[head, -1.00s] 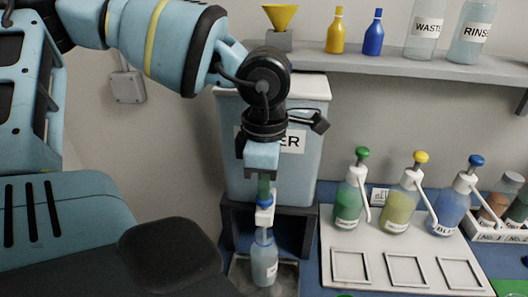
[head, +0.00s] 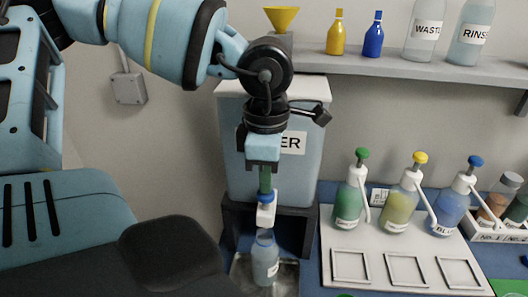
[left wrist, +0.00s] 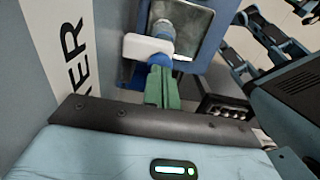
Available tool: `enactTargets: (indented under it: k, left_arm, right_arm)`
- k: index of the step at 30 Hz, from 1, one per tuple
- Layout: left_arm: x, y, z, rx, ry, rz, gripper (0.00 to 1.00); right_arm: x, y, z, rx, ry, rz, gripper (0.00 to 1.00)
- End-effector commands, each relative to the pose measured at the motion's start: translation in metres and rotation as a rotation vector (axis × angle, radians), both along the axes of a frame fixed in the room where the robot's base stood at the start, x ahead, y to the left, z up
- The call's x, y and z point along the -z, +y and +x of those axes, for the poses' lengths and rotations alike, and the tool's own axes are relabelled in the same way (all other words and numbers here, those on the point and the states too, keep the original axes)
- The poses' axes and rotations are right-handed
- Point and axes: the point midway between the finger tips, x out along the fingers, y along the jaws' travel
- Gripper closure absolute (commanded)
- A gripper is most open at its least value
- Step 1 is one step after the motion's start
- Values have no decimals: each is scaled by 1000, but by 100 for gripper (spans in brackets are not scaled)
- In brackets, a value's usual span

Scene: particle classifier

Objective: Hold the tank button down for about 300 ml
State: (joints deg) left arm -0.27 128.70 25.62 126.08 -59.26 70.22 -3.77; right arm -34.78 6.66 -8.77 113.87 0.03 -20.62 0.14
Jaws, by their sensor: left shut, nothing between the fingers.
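The tank (head: 233,125) is light blue with a white lid and a label ending in "ER", partly hidden by my left arm. Its white tap (head: 266,215) has a blue button (head: 265,198) on top. My left gripper (head: 265,190) is shut and empty, its green fingers pointing down at the button. The fingertips also meet the blue button (left wrist: 158,62) in the left wrist view; I cannot tell whether they press it. A clear bottle (head: 265,265) with bluish contents stands upright under the tap; its level is hard to read. My right gripper is not in view.
A dark stand (head: 296,232) holds the tank. To the right, a white tray (head: 375,272) carries green, yellow and blue pump bottles. A shelf (head: 390,68) above holds a yellow funnel (head: 282,18), small bottles and the waste and rinse bottles.

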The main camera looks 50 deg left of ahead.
Motion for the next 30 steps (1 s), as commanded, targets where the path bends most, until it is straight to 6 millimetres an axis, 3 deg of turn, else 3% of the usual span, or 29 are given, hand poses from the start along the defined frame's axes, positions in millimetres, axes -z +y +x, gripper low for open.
enactTargets:
  k: [15,30]
  left_arm:
    - [-52,0,0,0,-4,1,100]
    - [-53,0,0,1,-2,1,100]
  right_arm:
    - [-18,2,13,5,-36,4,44]
    - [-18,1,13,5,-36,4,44]
